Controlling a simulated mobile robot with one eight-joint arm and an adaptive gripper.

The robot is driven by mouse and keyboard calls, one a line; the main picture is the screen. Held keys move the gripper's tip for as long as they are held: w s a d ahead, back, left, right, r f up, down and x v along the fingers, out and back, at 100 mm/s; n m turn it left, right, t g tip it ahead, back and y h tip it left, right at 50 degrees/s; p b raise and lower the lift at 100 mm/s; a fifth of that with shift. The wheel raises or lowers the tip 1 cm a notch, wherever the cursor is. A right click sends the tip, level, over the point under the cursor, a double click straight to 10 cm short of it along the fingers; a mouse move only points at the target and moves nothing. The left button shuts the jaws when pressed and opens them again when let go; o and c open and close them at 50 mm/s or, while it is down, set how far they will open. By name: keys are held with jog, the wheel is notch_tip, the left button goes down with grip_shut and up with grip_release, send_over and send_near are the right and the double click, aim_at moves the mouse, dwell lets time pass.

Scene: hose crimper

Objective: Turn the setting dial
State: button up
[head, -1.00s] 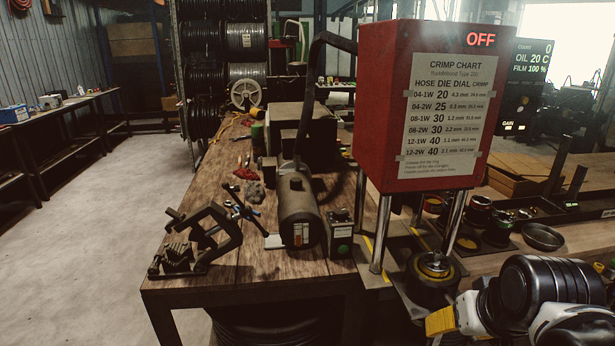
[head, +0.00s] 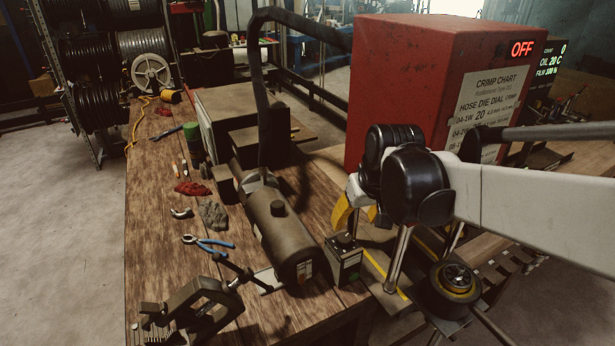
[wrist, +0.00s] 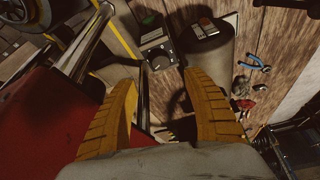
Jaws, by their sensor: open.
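A small dark box (head: 343,262) with a green patch on its front stands on the wooden bench, between the dark cylinder and the crimper's metal posts. A round black knob (head: 345,239) sits on its top; I take it for the setting dial. In the wrist view the knob (wrist: 160,62) lies just beyond and between the fingertips. My gripper (wrist: 158,80) is open and empty, with two ribbed yellow fingers apart. In the head view my gripper (head: 356,212) hangs above and behind the box, beside the red crimper (head: 420,85). No contact with the knob shows.
The dark cylinder (head: 288,235) with its thick hose stands close left of the box. A clamp (head: 195,310), blue-handled pliers (head: 208,243) and rags lie on the bench (head: 155,220). A metal post (head: 398,260) and a round die (head: 455,285) are close right. The crimper's display reads OFF.

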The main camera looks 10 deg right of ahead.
aim_at(345, 238)
jog(key=b+x, duration=0.3)
jog(key=x, duration=0.7)
jog(key=shift+w+a+f, duration=0.15)
jog(key=shift+f, duration=0.2)
jog(key=shift+c, duration=0.5)
jog(key=c, duration=1.1)
